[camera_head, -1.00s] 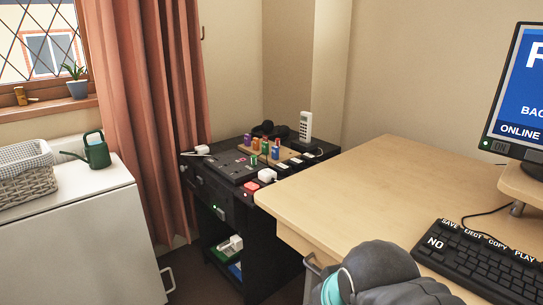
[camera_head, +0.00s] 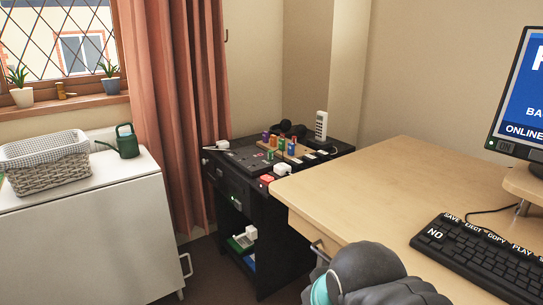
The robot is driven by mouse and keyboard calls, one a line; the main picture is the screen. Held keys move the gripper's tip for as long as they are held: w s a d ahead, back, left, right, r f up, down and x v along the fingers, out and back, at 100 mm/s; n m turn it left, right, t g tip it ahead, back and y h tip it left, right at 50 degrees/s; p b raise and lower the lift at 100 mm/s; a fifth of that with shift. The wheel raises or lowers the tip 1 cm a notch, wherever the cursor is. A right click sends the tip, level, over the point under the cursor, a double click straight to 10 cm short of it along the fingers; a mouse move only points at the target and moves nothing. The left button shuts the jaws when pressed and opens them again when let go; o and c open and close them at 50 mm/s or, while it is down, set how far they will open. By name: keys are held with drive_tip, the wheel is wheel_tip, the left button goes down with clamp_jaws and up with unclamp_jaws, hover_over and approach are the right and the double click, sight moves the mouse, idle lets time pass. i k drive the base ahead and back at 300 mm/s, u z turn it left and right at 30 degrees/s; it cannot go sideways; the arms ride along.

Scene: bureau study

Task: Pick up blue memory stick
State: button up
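My dark grey arm with a teal band shows at the bottom, in front of the desk. My gripper's fingers are not in view.
The wooden desk (camera_head: 400,180) fills the right, with a keyboard (camera_head: 485,258) and a monitor (camera_head: 520,95). A white cabinet (camera_head: 90,235) stands left, bearing a basket (camera_head: 45,165) and a watering can (camera_head: 122,145). Dark floor shows between white and black cabinets.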

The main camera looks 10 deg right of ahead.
sight(291, 146)
drive_tip(key=u, duration=0.9)
drive_tip(key=k, duration=1.15)
drive_tip(key=u, duration=0.85)
drive_tip(key=i, duration=1.2)
drive_tip(key=z, duration=0.9)
drive_tip(key=i, duration=1.1)
drive_tip(key=z, duration=1.15)
